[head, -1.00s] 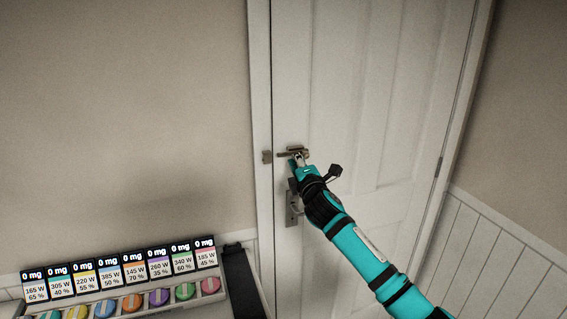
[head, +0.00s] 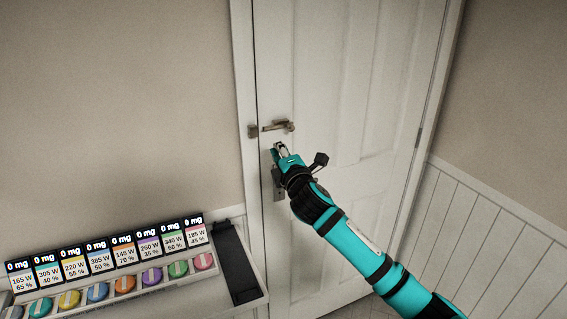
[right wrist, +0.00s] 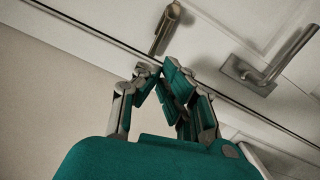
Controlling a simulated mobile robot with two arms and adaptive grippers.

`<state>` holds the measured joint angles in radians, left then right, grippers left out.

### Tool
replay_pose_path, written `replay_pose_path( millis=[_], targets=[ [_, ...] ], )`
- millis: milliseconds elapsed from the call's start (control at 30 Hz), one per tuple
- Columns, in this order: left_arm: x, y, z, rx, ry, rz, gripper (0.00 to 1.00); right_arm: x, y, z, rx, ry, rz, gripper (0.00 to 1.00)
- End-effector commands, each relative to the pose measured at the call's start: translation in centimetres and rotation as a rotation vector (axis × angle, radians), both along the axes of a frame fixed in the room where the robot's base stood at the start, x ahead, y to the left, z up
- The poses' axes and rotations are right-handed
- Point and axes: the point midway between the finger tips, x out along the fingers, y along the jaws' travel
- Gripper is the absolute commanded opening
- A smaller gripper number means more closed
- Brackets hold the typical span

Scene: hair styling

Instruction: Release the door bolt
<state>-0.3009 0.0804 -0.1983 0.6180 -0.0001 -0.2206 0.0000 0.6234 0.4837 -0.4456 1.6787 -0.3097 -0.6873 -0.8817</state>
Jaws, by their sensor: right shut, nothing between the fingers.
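The white door (head: 340,90) stands shut in its frame. A small brass-grey bolt (head: 279,126) is on the door near its left edge, with a separate catch (head: 253,131) on the frame beside it. I cannot tell if the bolt's tip enters the catch. My right gripper (head: 279,147) is just below the bolt, apart from it, with its fingers shut and empty. In the right wrist view, the bolt (right wrist: 168,28) lies beyond the closed fingertips (right wrist: 160,70). My left gripper is not in view.
A door handle (right wrist: 266,70) shows on its plate, partly hidden behind my right gripper in the head view. A rack of coloured knobs and labels (head: 110,262) stands at lower left. Wall panelling (head: 490,230) is at right.

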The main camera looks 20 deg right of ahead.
Motion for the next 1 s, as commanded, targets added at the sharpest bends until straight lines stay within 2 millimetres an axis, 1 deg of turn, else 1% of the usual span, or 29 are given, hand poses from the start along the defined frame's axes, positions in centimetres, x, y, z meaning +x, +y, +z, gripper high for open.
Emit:
replay_pose_path(
  millis=[33, 100, 167, 300, 467, 833, 867, 933, 967, 1000],
  targets=[
    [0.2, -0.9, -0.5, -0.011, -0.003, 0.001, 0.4, -1.0, 0.2, -0.3, 0.0, 0.0, 0.003, 0.0],
    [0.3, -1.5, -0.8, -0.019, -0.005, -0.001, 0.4, -2.1, 0.3, -0.3, 0.0, 0.0, 0.003, 0.0],
    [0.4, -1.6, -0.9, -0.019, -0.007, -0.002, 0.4, -2.9, 0.3, -0.3, 0.001, 0.0, 0.003, 0.0],
    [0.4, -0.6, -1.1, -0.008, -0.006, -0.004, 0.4, -3.9, 0.4, -0.3, 0.0, -0.001, 0.002, 0.0],
    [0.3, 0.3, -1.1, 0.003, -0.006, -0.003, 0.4, -4.2, 0.4, -0.2, 0.001, 0.0, 0.001, 0.0],
    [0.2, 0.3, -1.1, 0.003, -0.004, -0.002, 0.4, -4.1, 0.4, -0.2, 0.002, 0.001, 0.002, 0.0],
    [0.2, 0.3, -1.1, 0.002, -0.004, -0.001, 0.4, -4.1, 0.4, -0.4, 0.003, 0.003, 0.002, 0.0],
    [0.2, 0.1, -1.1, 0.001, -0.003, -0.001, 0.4, -3.9, 0.3, -1.5, 0.02, 0.021, 0.0, 0.0],
    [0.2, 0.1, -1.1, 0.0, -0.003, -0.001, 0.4, -3.8, 0.2, -2.3, 0.032, 0.035, -0.001, 0.0],
    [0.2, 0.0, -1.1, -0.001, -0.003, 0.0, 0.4, -3.5, 0.0, -4.0, 0.054, 0.061, -0.004, 0.0]
  ],
)
